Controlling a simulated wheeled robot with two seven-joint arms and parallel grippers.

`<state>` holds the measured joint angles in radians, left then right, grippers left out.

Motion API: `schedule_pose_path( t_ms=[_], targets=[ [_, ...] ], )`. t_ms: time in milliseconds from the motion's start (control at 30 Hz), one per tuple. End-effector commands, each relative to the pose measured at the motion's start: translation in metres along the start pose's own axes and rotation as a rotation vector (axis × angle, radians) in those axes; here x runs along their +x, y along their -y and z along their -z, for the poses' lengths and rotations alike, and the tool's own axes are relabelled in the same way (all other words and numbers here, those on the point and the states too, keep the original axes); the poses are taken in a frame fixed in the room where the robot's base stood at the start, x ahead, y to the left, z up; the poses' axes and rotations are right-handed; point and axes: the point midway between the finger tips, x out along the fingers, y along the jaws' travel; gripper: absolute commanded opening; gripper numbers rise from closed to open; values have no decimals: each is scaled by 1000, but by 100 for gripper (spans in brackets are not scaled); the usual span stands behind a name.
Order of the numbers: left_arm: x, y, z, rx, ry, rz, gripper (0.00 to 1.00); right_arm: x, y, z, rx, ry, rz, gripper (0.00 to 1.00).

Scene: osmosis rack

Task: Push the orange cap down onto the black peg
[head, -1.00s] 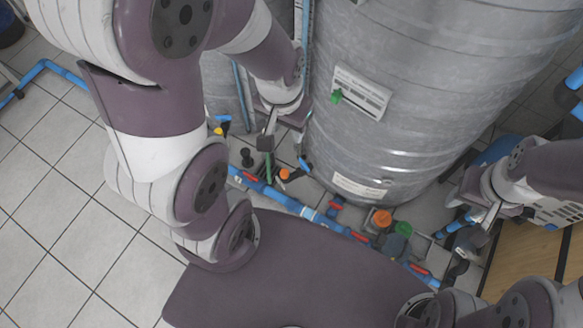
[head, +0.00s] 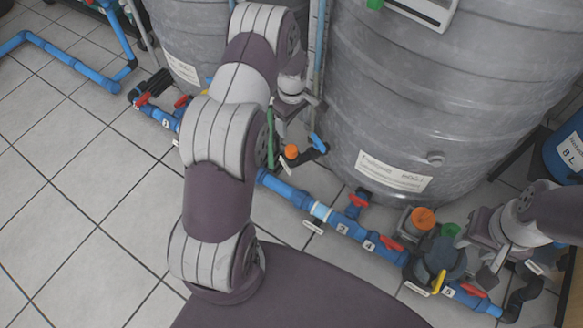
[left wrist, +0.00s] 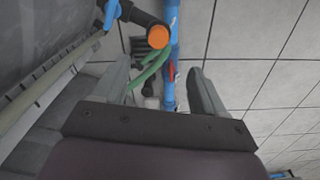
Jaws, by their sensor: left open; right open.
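A small orange cap (head: 291,151) shows in the head view just below my left gripper (head: 292,112). It sits at a dark fitting. In the left wrist view the orange cap (left wrist: 158,37) is a round face at the end of a black pipe-like piece (left wrist: 135,15), beyond the fingertips. The black peg cannot be clearly told apart from this dark fitting. My left gripper (left wrist: 157,70) is open, with nothing between its fingers and apart from the cap. My right gripper (head: 487,268) is open at the right, near the pump-like unit.
A larger orange cap (head: 423,217) and a green cap (head: 450,230) top fittings at the right. A blue pipe (head: 340,224) with red valve handles crosses the floor. A green hose (head: 270,138) stands by my left gripper.

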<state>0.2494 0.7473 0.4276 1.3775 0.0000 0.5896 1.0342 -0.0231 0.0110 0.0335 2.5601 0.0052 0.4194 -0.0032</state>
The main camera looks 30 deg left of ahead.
Motion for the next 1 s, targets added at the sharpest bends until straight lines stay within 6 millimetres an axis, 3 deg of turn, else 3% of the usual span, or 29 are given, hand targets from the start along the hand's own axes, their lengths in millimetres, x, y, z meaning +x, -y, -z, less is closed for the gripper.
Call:
schedule_pose_path(
  t_ms=[367,533,800,1000],
  targets=[
    [5,-1,2,-15,0,0,72,2,0,0,0,-1,0,43],
    [24,0,2,-14,1,1,72,13,0,-1,0,-1,0,43],
    [75,-1,2,-13,0,0,72,40,0,-5,0,0,0,43],
    [78,-1,2,-13,-1,-1,72,39,0,-4,0,-1,0,43]
  ],
)
